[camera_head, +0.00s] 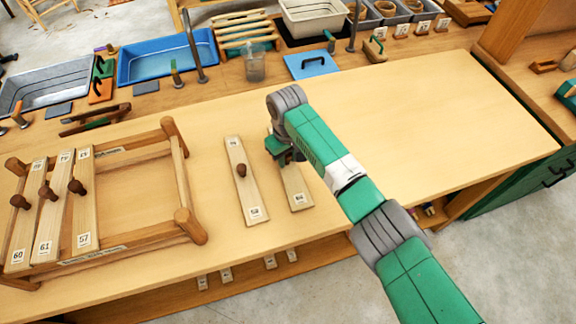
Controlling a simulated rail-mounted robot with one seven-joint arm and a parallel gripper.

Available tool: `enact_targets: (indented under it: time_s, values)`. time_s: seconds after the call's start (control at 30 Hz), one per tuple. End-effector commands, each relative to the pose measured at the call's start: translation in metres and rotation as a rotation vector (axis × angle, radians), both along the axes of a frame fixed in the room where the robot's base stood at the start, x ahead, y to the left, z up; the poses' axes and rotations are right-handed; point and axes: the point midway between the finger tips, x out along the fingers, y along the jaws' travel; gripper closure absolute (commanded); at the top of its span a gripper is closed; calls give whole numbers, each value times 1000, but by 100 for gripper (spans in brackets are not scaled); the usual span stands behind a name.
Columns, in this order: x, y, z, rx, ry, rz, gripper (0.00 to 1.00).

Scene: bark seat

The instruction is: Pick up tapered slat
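Two loose pale wooden slats lie side by side on the workbench, right of a wooden seat frame (190,222). The left loose slat (251,192) has a dark brown knob and small number labels. The right loose slat (298,191) shows only its near part, with a label at the near end. My gripper (283,157) is at this right slat's far part and hides it. I cannot tell whether the fingers touch it, or whether they are open or shut. Several knobbed slats (52,216) lie across the frame. I cannot tell which slat is the tapered one.
Blue tray (150,62), grey tray (45,86), glass jar (255,66), blue board (311,64) and tools line the back of the workbench. A clamp-like tool (95,119) lies behind the frame. The bench top (440,120) right of my arm is clear.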

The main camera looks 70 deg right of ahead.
Motion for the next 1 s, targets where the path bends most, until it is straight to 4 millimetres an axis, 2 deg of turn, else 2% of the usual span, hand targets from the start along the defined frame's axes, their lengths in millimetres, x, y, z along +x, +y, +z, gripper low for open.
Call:
enact_targets:
  time_s: [0.03, 0.07, 0.37, 0.47, 0.63, 0.77, 1.0]
  values:
    - [0, 0, 0, 0, 0, 0, 94]
    - [0, 0, 0, 0, 0, 0, 99]
    - [0, 0, 3, -1, -1, 0, 100]
    - [1, 0, 12, 0, -2, 0, 100]
    - [1, 0, 40, -1, -3, 1, 100]
    - [-7, 25, 41, 3, -3, 3, 100]
    - [-27, 93, 47, 4, -3, 2, 100]
